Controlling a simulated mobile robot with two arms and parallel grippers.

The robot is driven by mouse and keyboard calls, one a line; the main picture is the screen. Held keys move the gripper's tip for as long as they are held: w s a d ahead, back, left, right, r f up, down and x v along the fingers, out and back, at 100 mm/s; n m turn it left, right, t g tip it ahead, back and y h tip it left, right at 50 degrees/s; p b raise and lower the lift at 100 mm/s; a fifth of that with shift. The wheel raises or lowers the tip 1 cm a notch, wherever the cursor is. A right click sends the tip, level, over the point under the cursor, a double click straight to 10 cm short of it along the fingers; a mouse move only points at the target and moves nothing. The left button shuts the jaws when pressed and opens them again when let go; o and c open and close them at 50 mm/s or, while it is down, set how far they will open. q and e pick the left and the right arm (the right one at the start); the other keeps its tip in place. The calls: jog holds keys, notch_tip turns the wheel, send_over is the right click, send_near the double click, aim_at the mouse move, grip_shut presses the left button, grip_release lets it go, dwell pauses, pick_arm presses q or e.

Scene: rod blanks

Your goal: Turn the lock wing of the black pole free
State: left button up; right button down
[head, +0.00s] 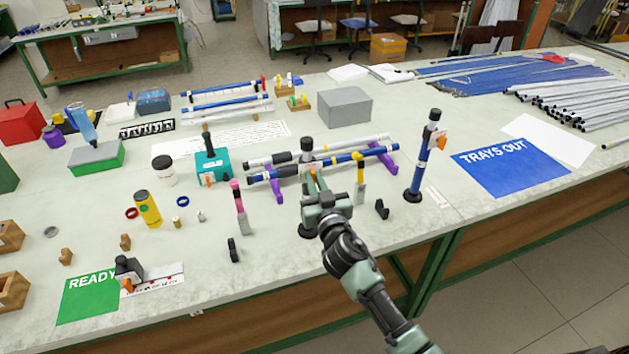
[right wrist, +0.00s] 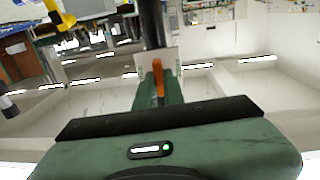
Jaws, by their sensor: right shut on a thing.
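The black pole (head: 307,146) stands upright near the middle of the bench, its black top showing above my gripper and its round base (head: 308,231) below. My right gripper (head: 315,180) is in front of it and hides most of its middle. In the right wrist view the dark pole (right wrist: 152,25) rises behind a pale collar or plate. The orange lock wing (right wrist: 158,78) points upright there, at the tip of my green right gripper (right wrist: 158,92), which is shut on it. How far the wing is turned I cannot tell. My left gripper is out of view.
Blue and grey rods (head: 375,151) lie on purple rests (head: 278,190) just behind the pole. A blue pole (head: 428,150) with an orange wing stands to the right. Pink-topped (head: 240,215) and yellow-topped (head: 360,190) tools stand close on either side.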

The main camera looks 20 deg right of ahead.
jog(key=n, duration=1.7)
jog(key=shift+a+f+n+b, duration=0.2)
jog(key=shift+n+b, duration=0.1)
jog(key=shift+n, duration=0.1)
dwell(0.3)
jog(key=c, duration=1.5)
grip_release()
